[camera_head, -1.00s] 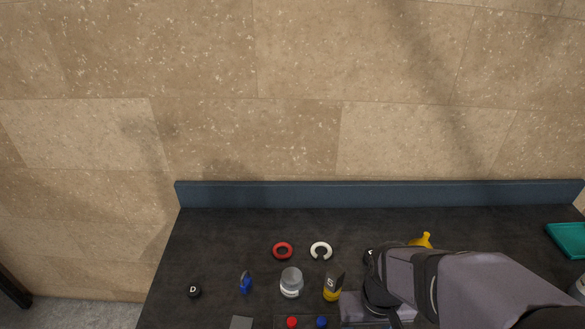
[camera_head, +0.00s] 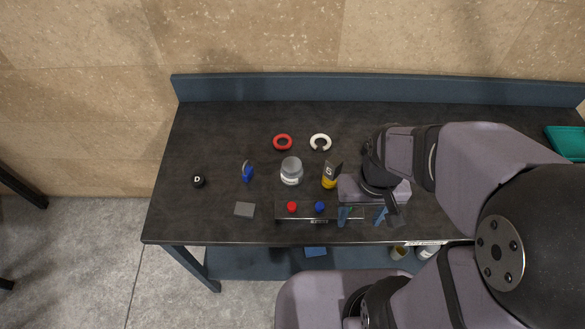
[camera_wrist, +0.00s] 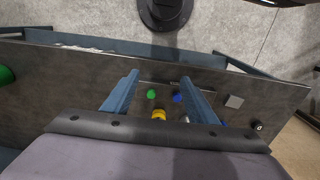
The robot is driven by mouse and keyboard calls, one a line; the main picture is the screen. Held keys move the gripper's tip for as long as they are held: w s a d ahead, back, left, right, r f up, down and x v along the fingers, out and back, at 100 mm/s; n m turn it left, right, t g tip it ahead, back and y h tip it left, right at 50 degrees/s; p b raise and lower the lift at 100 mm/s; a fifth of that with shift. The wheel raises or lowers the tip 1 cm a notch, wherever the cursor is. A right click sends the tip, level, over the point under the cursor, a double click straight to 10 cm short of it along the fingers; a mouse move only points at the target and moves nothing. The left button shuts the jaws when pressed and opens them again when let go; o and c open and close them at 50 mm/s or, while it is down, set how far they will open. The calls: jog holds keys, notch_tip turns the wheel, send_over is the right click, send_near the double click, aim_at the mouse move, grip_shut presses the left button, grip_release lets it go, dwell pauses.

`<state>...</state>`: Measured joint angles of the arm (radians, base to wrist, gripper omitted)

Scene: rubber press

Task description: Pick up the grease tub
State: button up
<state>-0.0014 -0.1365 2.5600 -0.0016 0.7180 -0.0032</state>
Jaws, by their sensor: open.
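A squat jar with a grey lid and pale label (camera_head: 291,172) stands upright mid-table; it may be the grease tub, but its label is unreadable. Right of it is a yellow container with a dark slanted top (camera_head: 329,182). My gripper (camera_head: 362,215) is open and empty, its two blue fingers apart, to the right of and nearer the front edge than both. In the wrist view the fingers (camera_wrist: 158,78) frame the yellow container (camera_wrist: 159,115), with part of the pale jar (camera_wrist: 184,119) beside the right finger. My wrist hides some of the table.
A panel with red (camera_head: 292,207) and blue (camera_head: 319,207) buttons lies near the front edge; a green button (camera_wrist: 152,94) shows in the wrist view. Red (camera_head: 282,136) and white (camera_head: 320,136) rings lie behind the jar. A blue item (camera_head: 247,172), grey square (camera_head: 244,210) and black puck (camera_head: 198,181) lie left.

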dwell(0.4)
jog(key=o, duration=0.4)
